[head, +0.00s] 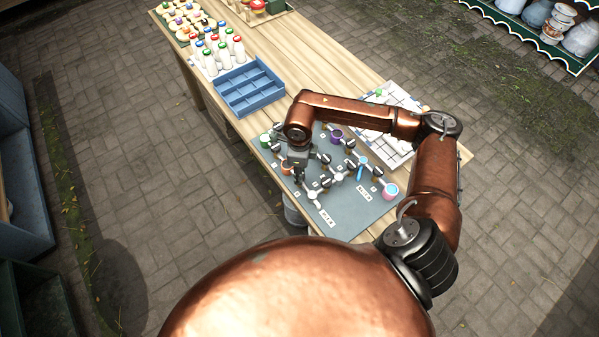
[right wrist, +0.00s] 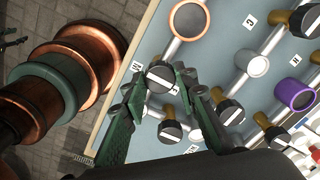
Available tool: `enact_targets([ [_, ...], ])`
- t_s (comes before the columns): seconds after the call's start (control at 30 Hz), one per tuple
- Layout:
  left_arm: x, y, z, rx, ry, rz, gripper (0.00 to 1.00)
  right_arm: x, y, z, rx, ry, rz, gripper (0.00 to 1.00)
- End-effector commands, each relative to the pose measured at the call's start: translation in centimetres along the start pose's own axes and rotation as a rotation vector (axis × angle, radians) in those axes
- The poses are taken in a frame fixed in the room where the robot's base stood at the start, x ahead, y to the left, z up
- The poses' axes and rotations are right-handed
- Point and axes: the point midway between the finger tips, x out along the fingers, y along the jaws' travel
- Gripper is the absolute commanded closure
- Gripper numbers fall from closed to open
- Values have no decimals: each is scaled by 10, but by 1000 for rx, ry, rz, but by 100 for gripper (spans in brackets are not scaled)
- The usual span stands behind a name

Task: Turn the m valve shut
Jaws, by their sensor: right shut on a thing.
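My right gripper (head: 299,176) reaches down over the grey-blue valve board (head: 358,210) on the wooden table. In the right wrist view its green fingers stand on either side of a round dark knob with a pale stripe (right wrist: 160,77), and the jaws are shut on it. A small white label (right wrist: 138,66) sits beside this knob and looks like M, but it is partly covered. In the head view the gripper hides the knob. My left gripper is in neither view.
Other striped knobs (right wrist: 229,112) (right wrist: 171,132) stand close by on the pipes. An orange-rimmed cup (right wrist: 188,20) and a purple cup (right wrist: 295,94) are near. A blue divided tray (head: 249,88) and white bottles (head: 217,50) stand farther up the table.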

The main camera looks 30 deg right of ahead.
Motion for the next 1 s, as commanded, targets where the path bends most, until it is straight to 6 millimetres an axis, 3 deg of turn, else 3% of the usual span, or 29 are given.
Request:
enact_targets([
  [0.17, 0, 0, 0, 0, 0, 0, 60, -1, -2, -1, 2, 1, -3, 98],
  [0.2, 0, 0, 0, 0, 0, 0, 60, -1, -2, -1, 2, 1, -4, 71],
  [0.4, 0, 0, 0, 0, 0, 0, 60, -1, -1, 0, 1, 0, -2, 57],
  [0.77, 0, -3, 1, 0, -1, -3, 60, -4, -1, 0, -1, -1, -2, 56],
  [1.0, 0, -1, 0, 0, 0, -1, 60, -43, -2, 1, -1, -2, -5, 56],
])
